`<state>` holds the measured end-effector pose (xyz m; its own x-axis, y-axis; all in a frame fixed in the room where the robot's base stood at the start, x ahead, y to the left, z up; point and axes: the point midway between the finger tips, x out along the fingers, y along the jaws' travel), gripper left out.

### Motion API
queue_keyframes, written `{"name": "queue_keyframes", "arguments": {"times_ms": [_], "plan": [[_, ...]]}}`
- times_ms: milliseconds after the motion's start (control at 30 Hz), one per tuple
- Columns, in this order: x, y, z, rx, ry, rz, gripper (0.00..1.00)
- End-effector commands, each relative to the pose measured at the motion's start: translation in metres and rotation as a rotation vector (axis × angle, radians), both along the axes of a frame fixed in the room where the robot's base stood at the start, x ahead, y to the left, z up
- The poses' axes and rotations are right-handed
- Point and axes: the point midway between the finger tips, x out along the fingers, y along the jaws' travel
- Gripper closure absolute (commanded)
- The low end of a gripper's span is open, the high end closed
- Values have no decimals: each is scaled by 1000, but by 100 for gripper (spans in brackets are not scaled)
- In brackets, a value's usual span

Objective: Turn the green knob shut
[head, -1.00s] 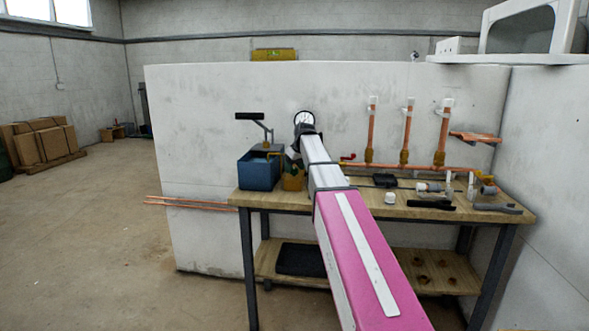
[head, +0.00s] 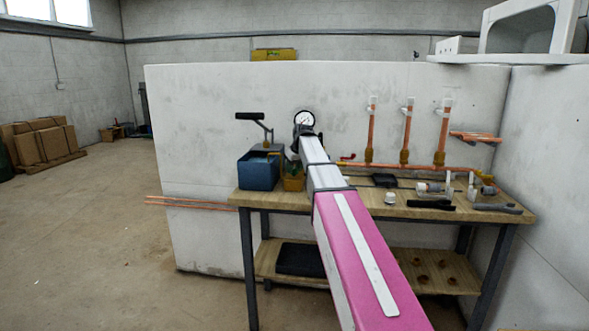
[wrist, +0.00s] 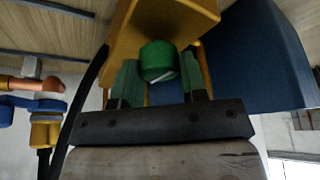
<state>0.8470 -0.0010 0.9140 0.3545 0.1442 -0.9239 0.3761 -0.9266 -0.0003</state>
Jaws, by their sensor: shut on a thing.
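The green knob (wrist: 158,62) shows in the wrist view, a round cap with a pale mark, in front of a yellow body (wrist: 172,18). My gripper (wrist: 161,78) is shut on it, with one finger at each side. In the head view my gripper's end is mostly hidden behind my own arm, beside the small yellow unit (head: 293,184) on the workbench (head: 345,205). The knob itself is hidden there.
A blue box (head: 258,172) stands directly left of the yellow unit and fills the right of the wrist view. A pressure gauge (head: 304,118) is behind my wrist. Copper pipes (head: 406,135) rise at the right, with loose tools on the bench.

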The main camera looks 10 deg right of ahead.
Motion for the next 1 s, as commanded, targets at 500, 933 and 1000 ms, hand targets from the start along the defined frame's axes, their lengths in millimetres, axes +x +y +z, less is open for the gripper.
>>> {"name": "queue_keyframes", "arguments": {"times_ms": [500, 933, 1000], "plan": [[-1, 3, 0, -1, 0, -440, 84], [1, 4, 0, -2, 0, -845, 84], [1, 4, 0, -1, 0, -905, 84]]}}
